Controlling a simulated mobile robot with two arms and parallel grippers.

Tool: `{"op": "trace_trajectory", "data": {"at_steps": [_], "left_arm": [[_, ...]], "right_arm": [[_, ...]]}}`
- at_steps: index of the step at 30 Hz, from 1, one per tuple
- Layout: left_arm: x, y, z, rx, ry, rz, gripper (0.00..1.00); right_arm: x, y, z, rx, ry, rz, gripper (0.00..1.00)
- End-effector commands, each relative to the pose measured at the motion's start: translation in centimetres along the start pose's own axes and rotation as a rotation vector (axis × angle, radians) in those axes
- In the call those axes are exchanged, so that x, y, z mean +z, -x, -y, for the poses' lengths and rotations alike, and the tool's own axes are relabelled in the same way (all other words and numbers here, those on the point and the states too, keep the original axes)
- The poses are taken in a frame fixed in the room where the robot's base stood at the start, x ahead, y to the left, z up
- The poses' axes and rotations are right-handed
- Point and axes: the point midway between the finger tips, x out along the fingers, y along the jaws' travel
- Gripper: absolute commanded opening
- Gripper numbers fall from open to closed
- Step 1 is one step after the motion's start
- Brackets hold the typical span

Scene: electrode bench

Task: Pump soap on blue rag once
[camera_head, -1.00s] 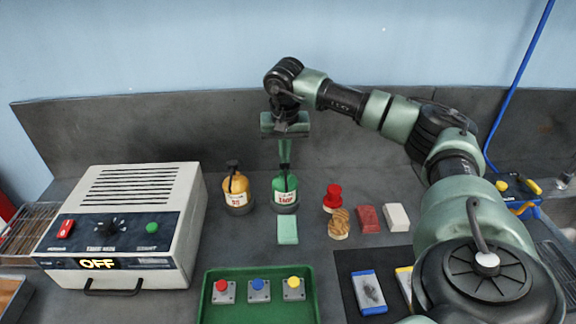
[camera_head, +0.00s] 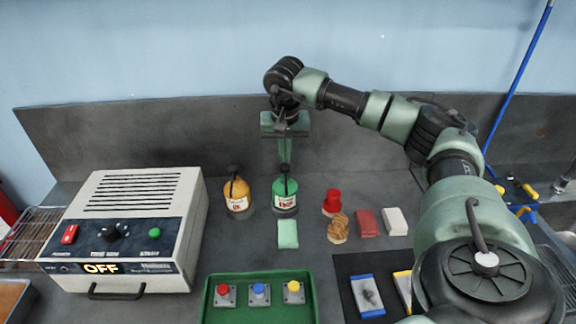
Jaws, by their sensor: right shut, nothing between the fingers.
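A green bottle (camera_head: 285,190) with a black pump head and a white label in red print stands upright at the middle of the bench. A pale mint-green rag (camera_head: 288,234) lies flat just in front of it; it looks more green than blue. My right gripper (camera_head: 285,160) is shut and empty. It points down directly over the green bottle's pump head, and its tips partly hide that head. I cannot tell whether they touch it. My left gripper is not in view.
An orange pump bottle (camera_head: 237,194) stands close on the left. A white box with an OFF display (camera_head: 133,240) fills the left. A green button tray (camera_head: 261,312) lies in front. A red stamp (camera_head: 332,200), a wooden-patterned piece (camera_head: 338,228) and red (camera_head: 367,222) and white (camera_head: 396,221) blocks are right.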

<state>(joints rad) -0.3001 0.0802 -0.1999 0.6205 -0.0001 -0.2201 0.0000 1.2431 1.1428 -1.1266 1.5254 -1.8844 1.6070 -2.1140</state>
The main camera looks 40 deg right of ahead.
Motion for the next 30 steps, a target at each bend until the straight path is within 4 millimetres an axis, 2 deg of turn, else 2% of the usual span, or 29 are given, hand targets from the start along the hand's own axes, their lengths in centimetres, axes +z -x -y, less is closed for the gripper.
{"op": "trace_trajectory", "data": {"at_steps": [17, 30], "left_arm": [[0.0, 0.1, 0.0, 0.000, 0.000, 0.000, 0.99], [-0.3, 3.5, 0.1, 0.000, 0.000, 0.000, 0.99]], "right_arm": [[-0.1, 0.1, 0.0, -0.001, 0.000, -0.002, 0.00], [-0.9, 4.1, 0.0, -0.002, -0.001, -0.002, 0.00]]}}
